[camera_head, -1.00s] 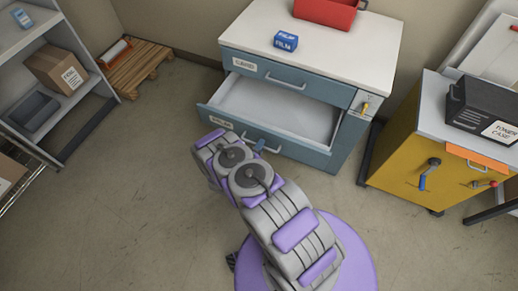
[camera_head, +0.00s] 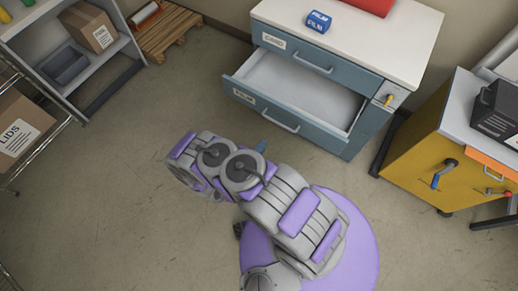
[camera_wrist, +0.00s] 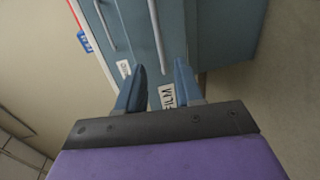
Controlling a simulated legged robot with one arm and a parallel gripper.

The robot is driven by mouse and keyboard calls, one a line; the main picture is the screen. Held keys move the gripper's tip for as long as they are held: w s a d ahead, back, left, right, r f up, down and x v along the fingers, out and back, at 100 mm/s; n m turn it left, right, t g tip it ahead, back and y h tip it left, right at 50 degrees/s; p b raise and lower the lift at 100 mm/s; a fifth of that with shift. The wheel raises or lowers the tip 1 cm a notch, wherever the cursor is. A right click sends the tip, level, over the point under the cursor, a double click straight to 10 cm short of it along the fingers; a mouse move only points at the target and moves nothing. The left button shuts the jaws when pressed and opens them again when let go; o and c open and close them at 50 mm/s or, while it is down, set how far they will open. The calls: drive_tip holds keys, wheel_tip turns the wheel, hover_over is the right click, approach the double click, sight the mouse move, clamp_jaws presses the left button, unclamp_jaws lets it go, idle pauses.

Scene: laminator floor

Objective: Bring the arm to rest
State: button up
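My arm is folded in front of my body in the head view, its bent elbow to the left, short of the cabinet. My gripper (camera_wrist: 158,78) shows in the wrist view with its two blue fingers apart and nothing between them. In the head view my arm links hide most of it. Beyond the fingers, the wrist view shows the blue-grey cabinet front (camera_wrist: 220,35) with a handle and a FILM label (camera_wrist: 167,96). I see no contact with the cabinet.
The cabinet (camera_head: 347,137) has an open, empty-looking drawer (camera_head: 300,85) jutting out. A blue film box (camera_head: 318,22) and a red container (camera_head: 365,4) stand on top. A yellow cabinet (camera_head: 425,150) is right, shelves (camera_head: 105,65) left. The floor (camera_head: 110,190) left of me is clear.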

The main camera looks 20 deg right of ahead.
drive_tip(key=shift+s+a+r, duration=0.1)
drive_tip(key=shift+s+a, duration=0.25)
idle(0.4)
drive_tip(key=w+a+r+m+g+y, duration=0.3)
drive_tip(key=w+a+r+m+y, duration=0.2)
drive_tip(key=w+a+r+y, duration=0.6)
drive_tip(key=s+a+r+g+y, duration=0.2)
drive_tip(key=a+r, duration=0.1)
drive_tip(key=r, duration=0.9)
drive_tip(key=s+a+r+g+y, duration=0.1)
drive_tip(key=s+a+r, duration=0.1)
drive_tip(key=r, duration=0.9)
drive_tip(key=s+d+r+m+g, duration=0.1)
drive_tip(key=s+d+r, duration=0.3)
drive_tip(key=s, duration=0.7)
drive_tip(key=s+d+r+g+h, duration=0.1)
drive_tip(key=s+d+r, duration=0.4)
drive_tip(key=s, duration=0.6)
drive_tip(key=s+d+r+m+g, duration=0.1)
drive_tip(key=s+d+r+g, duration=0.2)
drive_tip(key=s, duration=0.8)
wheel_tip(320, 180, up, 4)
drive_tip(key=shift+s+d+f+m+h, duration=0.1)
drive_tip(key=shift+s+d+m+h, duration=0.2)
drive_tip(key=shift+d, duration=0.65)
